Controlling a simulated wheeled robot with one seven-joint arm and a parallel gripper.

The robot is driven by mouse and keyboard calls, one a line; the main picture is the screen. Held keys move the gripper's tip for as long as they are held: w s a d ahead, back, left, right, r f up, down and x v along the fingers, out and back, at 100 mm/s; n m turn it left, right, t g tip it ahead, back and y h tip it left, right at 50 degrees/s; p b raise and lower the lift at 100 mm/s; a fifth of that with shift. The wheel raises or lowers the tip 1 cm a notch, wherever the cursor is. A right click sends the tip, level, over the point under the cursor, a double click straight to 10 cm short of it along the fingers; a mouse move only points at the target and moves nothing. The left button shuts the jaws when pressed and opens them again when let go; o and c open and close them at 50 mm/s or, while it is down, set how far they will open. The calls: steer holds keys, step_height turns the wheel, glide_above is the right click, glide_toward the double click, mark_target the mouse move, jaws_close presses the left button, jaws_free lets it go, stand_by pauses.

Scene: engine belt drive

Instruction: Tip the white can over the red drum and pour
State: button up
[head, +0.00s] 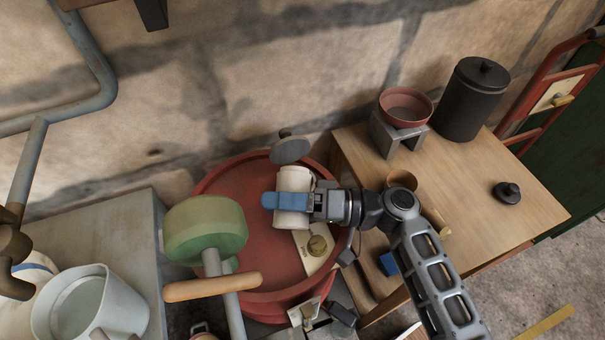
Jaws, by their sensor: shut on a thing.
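The white can (293,181) is held above the top of the red drum (268,262), near its middle. My gripper (289,201) reaches in from the right and is shut around the can, with a blue finger pad across its near side. The can looks close to upright, though its exact tilt is hard to tell from above. Its opening and contents are not visible, and no stream shows.
A green roller (205,228) on a grey post and a wooden handle (213,286) stand at the drum's left front. A grey disc (290,150) is behind the can. A wooden table (480,200) on the right bears a red bowl (406,106) and black canister (474,98).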

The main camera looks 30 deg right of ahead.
steer(key=shift+r+m+p, duration=0.25)
steer(key=shift+m+p, duration=0.15)
steer(key=shift+p, duration=0.05)
steer(key=shift+w+d+f+m+p, duration=0.2)
steer(key=shift+w+m, duration=0.1)
steer(key=shift+m, duration=0.15)
steer(key=shift+w+d+f+m+p, duration=0.1)
steer(key=shift+w+d+m, duration=0.15)
steer(key=shift+m, duration=0.2)
stand_by(1.0)
steer(key=shift+w+r+m+p, duration=0.1)
steer(key=shift+r+m+p, duration=0.45)
steer(key=shift+m+p, duration=0.45)
stand_by(0.6)
steer(key=shift+w+d+f+m+p, duration=0.2)
steer(key=shift+f+m+p, duration=0.15)
steer(key=shift+m, duration=0.35)
steer(key=shift+w+d+f+m+p, duration=0.1)
steer(key=shift+w+f+m+p, duration=0.2)
steer(key=shift+m, duration=0.4)
stand_by(1.1)
